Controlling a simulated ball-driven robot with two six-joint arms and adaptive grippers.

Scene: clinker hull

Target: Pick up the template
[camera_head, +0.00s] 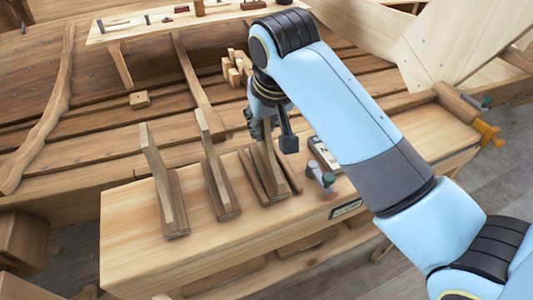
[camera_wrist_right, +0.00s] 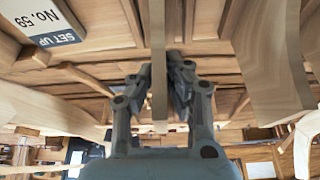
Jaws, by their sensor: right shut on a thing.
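Three thin upright wooden templates stand in slotted wooden bases on the bench: a left one (camera_head: 163,180), a middle one (camera_head: 211,155) and a right one (camera_head: 268,170). My right gripper (camera_head: 264,130) is over the right template and shut on its upper part. In the right wrist view the fingers (camera_wrist_right: 161,72) close on either side of this template, seen edge-on as a thin pale strip (camera_wrist_right: 158,35). The template still appears to be between the rails of its base (camera_head: 280,187). My left gripper is not in view.
The wooden bench (camera_head: 130,235) stands before the planked hull. A "SET UP No. 59" card (camera_wrist_right: 45,20) and a small clamp-like tool (camera_head: 321,176) are right of the held template. Wooden blocks (camera_head: 236,68) lie behind; a tool shelf (camera_head: 125,32) is at the back.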

